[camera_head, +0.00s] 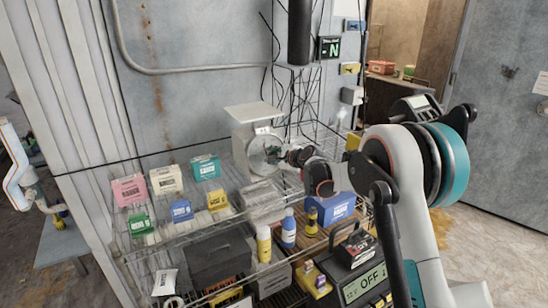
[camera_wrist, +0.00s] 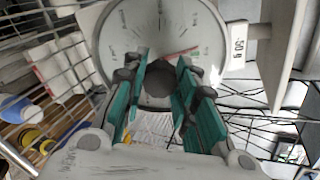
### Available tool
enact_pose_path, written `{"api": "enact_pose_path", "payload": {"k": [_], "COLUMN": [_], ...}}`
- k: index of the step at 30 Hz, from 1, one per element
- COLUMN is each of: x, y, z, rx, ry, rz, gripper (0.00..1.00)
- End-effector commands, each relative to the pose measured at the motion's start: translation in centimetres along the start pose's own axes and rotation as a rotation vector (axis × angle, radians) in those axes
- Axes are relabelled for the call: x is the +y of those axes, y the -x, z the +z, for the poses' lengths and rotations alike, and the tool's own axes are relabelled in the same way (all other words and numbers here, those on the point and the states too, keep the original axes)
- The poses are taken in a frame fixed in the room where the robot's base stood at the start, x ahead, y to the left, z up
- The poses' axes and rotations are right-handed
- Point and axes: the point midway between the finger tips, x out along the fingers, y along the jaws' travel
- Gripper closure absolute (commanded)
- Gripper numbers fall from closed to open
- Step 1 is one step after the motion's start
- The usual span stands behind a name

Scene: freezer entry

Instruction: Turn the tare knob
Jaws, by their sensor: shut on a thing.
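A pale grey scale (camera_head: 243,133) with a flat top pan (camera_head: 254,112) stands on the wire shelf, its round dial (camera_head: 263,152) facing my arm. In the wrist view the dial (camera_wrist: 128,28) fills the upper middle, with a red needle mark on its face. My gripper (camera_head: 285,157) is at the front of the dial, and in the wrist view my gripper (camera_wrist: 160,95) is shut on the knob. The fingers hide the knob's sides.
Several small coloured boxes, among them a pink box (camera_head: 130,190) and a teal box (camera_head: 206,167), stand left of the scale. A clear container (camera_head: 262,199) sits just below the dial. Bottles, a blue box (camera_head: 337,208) and a display reading OFF (camera_head: 364,284) are lower down.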

Motion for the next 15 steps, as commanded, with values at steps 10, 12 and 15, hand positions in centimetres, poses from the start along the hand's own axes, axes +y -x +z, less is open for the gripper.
{"api": "enact_pose_path", "payload": {"k": [10,12,15], "x": [0.12,0.13,0.15], "y": [0.02,0.02,0.02], "z": [-0.14,-0.14,-0.14], "rx": [-0.005,-0.006,-0.008], "ry": [-0.320,-0.379,-0.454], "rz": [-0.004,-0.005,-0.006], "gripper": [0.97,0.97,0.97]}}
